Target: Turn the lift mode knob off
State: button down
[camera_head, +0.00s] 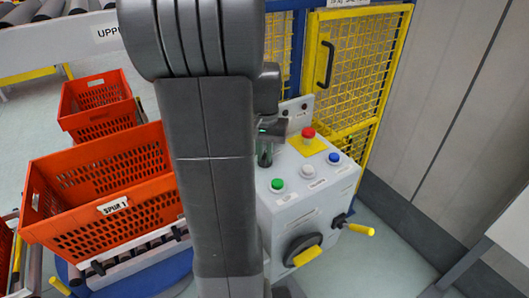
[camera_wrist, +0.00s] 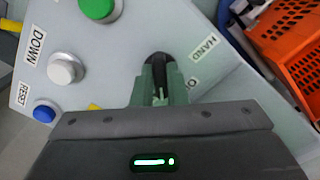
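The lift mode knob (camera_wrist: 156,58) is a black rounded knob on the light grey control panel (camera_wrist: 118,84) in the wrist view. The labels HAND and a partly hidden one beginning with O lie to its right. My gripper (camera_wrist: 160,72) has its green fingers close together at the knob, with only a narrow gap between them, and looks shut on it. The fingers hide the knob's near part, so its pointing direction is unclear. In the head view my gripper (camera_head: 265,155) is at the left back of the control box (camera_head: 310,205), partly behind my arm.
Near the knob are a green button (camera_head: 277,185), a white button (camera_head: 308,171), a blue button (camera_head: 334,158) and a red emergency button (camera_head: 308,135). Orange totes (camera_head: 105,215) stand on rollers at left. A yellow mesh gate (camera_head: 350,75) stands behind, a grey wall at right.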

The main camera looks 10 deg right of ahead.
jog(key=shift+n, duration=0.4)
jog(key=n+p, duration=0.1)
jog(key=n, duration=0.2)
jog(key=shift+d+n, duration=0.1)
jog(key=shift+n, duration=0.2)
jog(key=shift+d+n, duration=0.1)
jog(key=shift+n, duration=2.1)
jog(key=c, duration=1.4)
grip_release()
jog(key=shift+c, duration=0.2)
notch_tip(320, 180, up, 14)
